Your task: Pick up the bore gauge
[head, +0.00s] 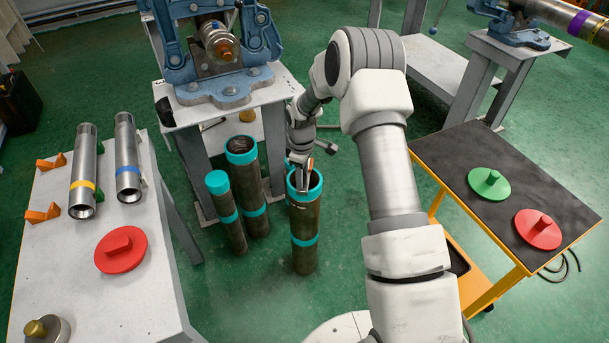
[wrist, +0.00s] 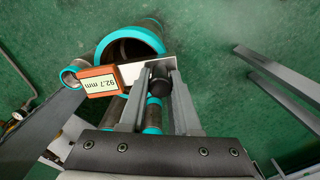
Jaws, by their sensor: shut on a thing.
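The bore gauge has an orange display box (wrist: 98,82) reading 92.7 mm, a pale flat bar (wrist: 132,71) and a black round grip (wrist: 160,82). My gripper (wrist: 162,90) is shut on the black grip in the wrist view. In the head view my gripper (head: 299,164) is at the mouth of the right-hand standing pipe (head: 304,222), which has teal bands. A bit of orange on the gauge (head: 310,163) shows there; the arm hides most of the rest. I cannot tell whether the gauge touches the pipe.
Two more teal-banded pipes (head: 247,175) (head: 226,212) stand to the left. A white table (head: 65,285) holds two steel pipes and a red cap (head: 121,249). A blue vise (head: 215,55) stands behind. A dark-topped cart (head: 455,157) on the right carries green and red caps.

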